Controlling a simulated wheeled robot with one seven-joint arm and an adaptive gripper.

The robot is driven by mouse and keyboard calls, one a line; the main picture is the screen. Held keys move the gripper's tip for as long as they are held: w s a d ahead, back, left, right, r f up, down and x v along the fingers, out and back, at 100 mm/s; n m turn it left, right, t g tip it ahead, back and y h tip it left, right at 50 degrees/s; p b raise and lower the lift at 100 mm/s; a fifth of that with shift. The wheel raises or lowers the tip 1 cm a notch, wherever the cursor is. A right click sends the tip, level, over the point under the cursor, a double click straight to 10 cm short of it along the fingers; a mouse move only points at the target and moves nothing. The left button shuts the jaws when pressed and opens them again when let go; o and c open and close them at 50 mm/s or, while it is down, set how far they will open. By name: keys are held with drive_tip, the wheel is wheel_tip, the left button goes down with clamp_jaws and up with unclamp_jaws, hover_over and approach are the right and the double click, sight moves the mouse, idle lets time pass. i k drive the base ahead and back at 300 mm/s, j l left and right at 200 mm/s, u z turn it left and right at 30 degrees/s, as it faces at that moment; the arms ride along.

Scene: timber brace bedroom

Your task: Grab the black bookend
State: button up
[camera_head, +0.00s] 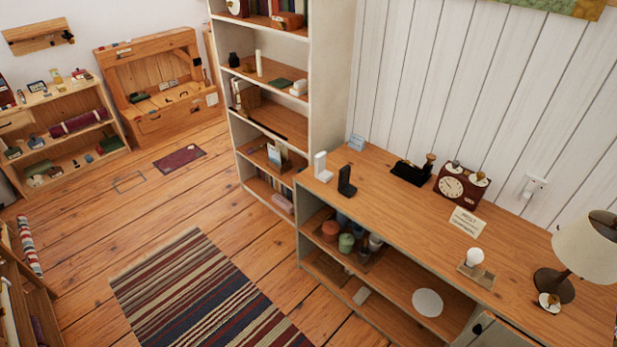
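A black L-shaped object (346,183), which looks like the black bookend, stands upright near the front left edge of the wood-topped sideboard (415,215). A similar white bookend (321,168) stands just to its left, close to the sideboard's left end. The two look slightly apart. Nothing covers the black bookend in this view. My gripper does not show, so its place relative to the bookend cannot be seen.
Behind are a small blue card (357,142), a black stand (411,173) and a red-brown clock (461,186). A sign (467,221), bulb (475,257) and lamp (587,247) lie rightward. A tall bookshelf (330,80) adjoins left. A striped rug (200,290) covers floor in front.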

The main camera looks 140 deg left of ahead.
sight(344, 188)
drive_tip(key=u, duration=4.15)
drive_tip(key=i+j+z, duration=0.15)
drive_tip(key=z, duration=0.3)
drive_tip(key=i+j+z, duration=0.1)
drive_tip(key=z, duration=0.35)
drive_tip(key=j+z, duration=0.35)
drive_tip(key=z, duration=0.15)
drive_tip(key=i+j+z, duration=0.1)
drive_tip(key=j+z, duration=0.15)
drive_tip(key=j, duration=0.8)
drive_tip(key=j+z, duration=0.2)
drive_tip(key=j, duration=0.8)
drive_tip(key=k+j+z, duration=0.1)
drive_tip(key=j+z, duration=0.15)
drive_tip(key=j, duration=0.8)
drive_tip(key=k+j, duration=0.1)
drive_tip(key=j, duration=0.65)
